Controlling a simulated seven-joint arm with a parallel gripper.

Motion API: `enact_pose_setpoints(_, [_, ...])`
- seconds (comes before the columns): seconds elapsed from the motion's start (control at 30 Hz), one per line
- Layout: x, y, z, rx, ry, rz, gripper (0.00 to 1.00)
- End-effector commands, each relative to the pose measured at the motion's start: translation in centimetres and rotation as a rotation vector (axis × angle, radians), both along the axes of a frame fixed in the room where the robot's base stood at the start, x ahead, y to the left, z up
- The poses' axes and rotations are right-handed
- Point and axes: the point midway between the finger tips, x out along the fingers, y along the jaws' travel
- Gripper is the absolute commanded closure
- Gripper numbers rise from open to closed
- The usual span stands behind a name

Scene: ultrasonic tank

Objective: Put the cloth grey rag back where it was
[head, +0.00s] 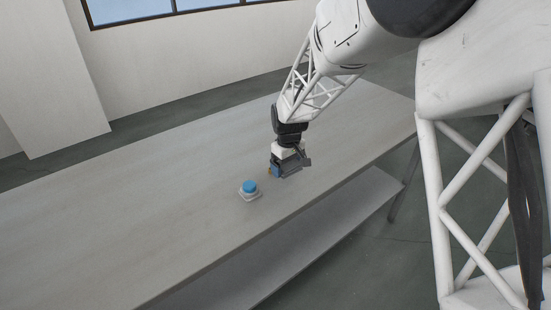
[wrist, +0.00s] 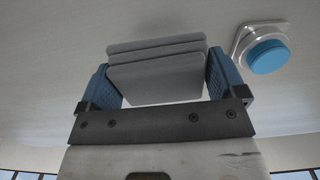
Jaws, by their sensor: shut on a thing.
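A grey folded rag (wrist: 158,78) shows in layers between the two blue finger pads of my gripper (wrist: 160,88) in the wrist view. My gripper is shut on it. In the head view my gripper (head: 287,170) points down low over the table, to the right of the blue button. The rag is mostly hidden by the gripper there. I cannot tell whether the rag touches the table top.
A blue round button on a pale base (head: 250,189) stands on the table close to my gripper; it also shows in the wrist view (wrist: 267,56). The long grey table (head: 130,215) is otherwise bare, with a lower shelf (head: 330,220) under its front edge.

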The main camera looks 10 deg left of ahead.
Motion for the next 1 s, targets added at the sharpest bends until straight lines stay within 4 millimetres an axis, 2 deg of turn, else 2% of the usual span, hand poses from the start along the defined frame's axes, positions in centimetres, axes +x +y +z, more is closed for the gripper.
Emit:
enact_pose_setpoints(0.1, [-1.4,0.2,-0.3,-0.001,0.001,0.001,0.32])
enact_pose_setpoints(0.2, [-1.8,0.3,-0.4,0.0,0.0,0.0,0.32])
enact_pose_setpoints(0.57, [-1.9,0.4,-0.4,0.0,0.0,-0.001,0.32])
enact_pose_setpoints(0.77, [-1.2,0.6,-0.6,-0.001,0.001,-0.001,0.32])
enact_pose_setpoints(1.0, [1.4,1.5,-0.8,0.0,0.0,0.0,0.32])
